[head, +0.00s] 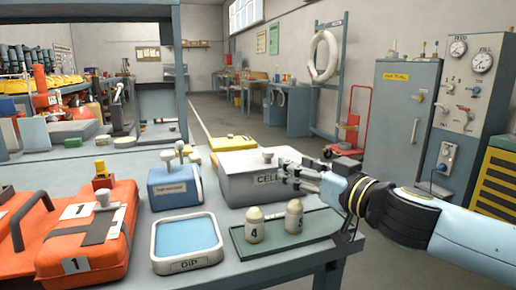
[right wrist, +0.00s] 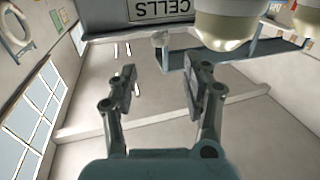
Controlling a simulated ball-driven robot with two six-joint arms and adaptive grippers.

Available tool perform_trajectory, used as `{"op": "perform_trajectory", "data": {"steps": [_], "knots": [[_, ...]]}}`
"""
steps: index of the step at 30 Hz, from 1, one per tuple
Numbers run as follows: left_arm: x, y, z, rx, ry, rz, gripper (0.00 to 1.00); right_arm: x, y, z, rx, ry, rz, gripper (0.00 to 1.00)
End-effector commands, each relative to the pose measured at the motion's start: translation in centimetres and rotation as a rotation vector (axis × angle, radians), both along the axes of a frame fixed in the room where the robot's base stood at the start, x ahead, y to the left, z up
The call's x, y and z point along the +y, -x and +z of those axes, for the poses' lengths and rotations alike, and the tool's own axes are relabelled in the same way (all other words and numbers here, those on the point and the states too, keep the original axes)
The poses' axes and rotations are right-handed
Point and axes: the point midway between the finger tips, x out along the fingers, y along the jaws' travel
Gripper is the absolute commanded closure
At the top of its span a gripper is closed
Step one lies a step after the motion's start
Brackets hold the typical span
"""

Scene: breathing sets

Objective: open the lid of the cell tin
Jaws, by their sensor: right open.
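The cell tin (head: 237,187) is a grey box on the blue-grey table, with part of its "CELLS" label showing. Its lid (head: 238,162) lies shut on top and has a round grey knob (head: 268,155). In the right wrist view the tin (right wrist: 110,18) shows at the top edge, with its label upside down. My right gripper (head: 286,172) is at the tin's front right, close to the label and below the knob. Its fingers (right wrist: 157,78) are apart with nothing between them. Contact with the tin cannot be told. My left gripper is out of view.
A blue dip tray (head: 188,264), a blue box (head: 176,187) and orange cases (head: 88,255) stand to the left. A yellow case (head: 232,143) lies behind.

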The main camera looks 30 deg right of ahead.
Motion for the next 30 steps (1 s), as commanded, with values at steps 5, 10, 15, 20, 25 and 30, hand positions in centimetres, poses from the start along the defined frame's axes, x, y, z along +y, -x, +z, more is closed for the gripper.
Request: {"op": "perform_trajectory", "data": {"steps": [5,10,15,20,25,30], "knots": [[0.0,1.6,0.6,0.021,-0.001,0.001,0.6,-0.1,-1.2,0.2,0.001,-0.003,-0.004,0.51],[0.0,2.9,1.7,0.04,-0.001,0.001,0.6,0.0,-3.6,0.4,-0.002,-0.005,-0.004,0.51],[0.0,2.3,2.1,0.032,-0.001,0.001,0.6,0.1,-6.1,0.2,-0.004,-0.008,-0.002,0.51],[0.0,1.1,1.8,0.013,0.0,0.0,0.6,0.2,-8.1,0.0,-0.002,-0.006,-0.002,0.51],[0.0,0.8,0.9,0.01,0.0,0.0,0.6,0.2,-10.0,-0.2,-0.002,-0.003,-0.003,0.51],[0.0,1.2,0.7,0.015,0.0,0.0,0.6,0.3,-10.7,-0.1,-0.001,-0.001,-0.001,0.51]]}}
